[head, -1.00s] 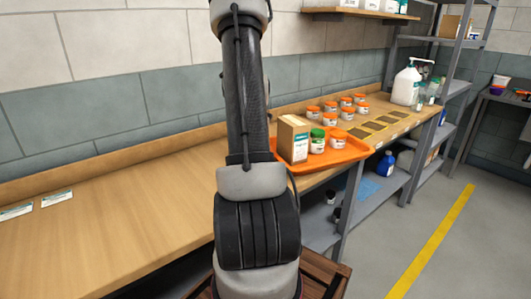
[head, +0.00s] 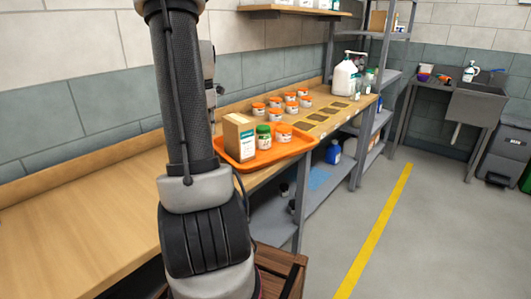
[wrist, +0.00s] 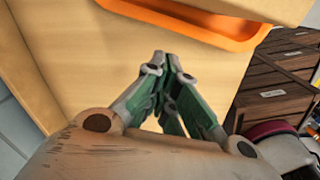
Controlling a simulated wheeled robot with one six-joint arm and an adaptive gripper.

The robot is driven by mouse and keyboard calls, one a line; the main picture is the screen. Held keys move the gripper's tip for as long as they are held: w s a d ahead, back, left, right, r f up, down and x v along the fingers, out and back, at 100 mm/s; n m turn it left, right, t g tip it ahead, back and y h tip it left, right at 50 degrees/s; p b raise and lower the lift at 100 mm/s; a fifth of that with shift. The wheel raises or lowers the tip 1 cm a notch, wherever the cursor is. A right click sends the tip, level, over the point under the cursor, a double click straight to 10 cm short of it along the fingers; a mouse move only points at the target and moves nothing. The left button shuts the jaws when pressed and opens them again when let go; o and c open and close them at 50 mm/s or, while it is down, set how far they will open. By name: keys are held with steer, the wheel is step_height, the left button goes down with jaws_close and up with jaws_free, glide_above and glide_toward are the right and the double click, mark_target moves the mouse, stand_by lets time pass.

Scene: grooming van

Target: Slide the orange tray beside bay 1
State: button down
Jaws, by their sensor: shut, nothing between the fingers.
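The orange tray (head: 268,157) lies on the wooden bench, its front edge at the bench's front edge. On it stand a cardboard box (head: 238,137) with a white label, a green-lidded jar (head: 263,137) and an orange-lidded jar (head: 284,133). Beyond the tray, dark marked bays (head: 318,118) run along the bench; I cannot read which is bay 1. In the wrist view the tray's rim (wrist: 190,18) crosses the top. My gripper (wrist: 168,58) is shut and empty, over bare bench, a little short of the rim. In the head view my arm hides the gripper.
Several orange-lidded jars (head: 275,103) stand behind the tray. A white pump bottle (head: 344,80) stands at the bench's far end. Bare bench (head: 90,215) lies to the left. A wooden crate (wrist: 275,75) is below the bench edge. A yellow line (head: 376,225) marks open floor.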

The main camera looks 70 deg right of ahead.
mark_target(280, 160)
steer(key=s+d+f+m+t+h, duration=0.1)
steer(key=s+d+m, duration=0.2)
steer(key=s+m, duration=1)
steer(key=s+d+m+t+h, duration=0.1)
steer(key=s+d+m, duration=0.35)
steer(key=s, duration=1.35)
steer(key=shift+m, duration=0.75)
steer(key=shift+w+d+f, duration=0.4)
steer(key=shift+w+f, duration=0.5)
steer(key=shift+f, duration=0.75)
steer(key=shift+w+d+f, duration=0.4)
steer(key=shift+w+f, duration=0.55)
steer(key=shift+f, duration=0.7)
steer(key=shift+w+d+f, duration=0.4)
steer(key=shift+w+f, duration=0.5)
steer(key=shift+f, duration=0.75)
steer(key=w+d, duration=0.2)
steer(key=w, duration=0.1)
steer(key=shift+w+d, duration=0.2)
steer(key=shift+w, duration=0.05)
steer(key=shift+s+a, duration=0.1)
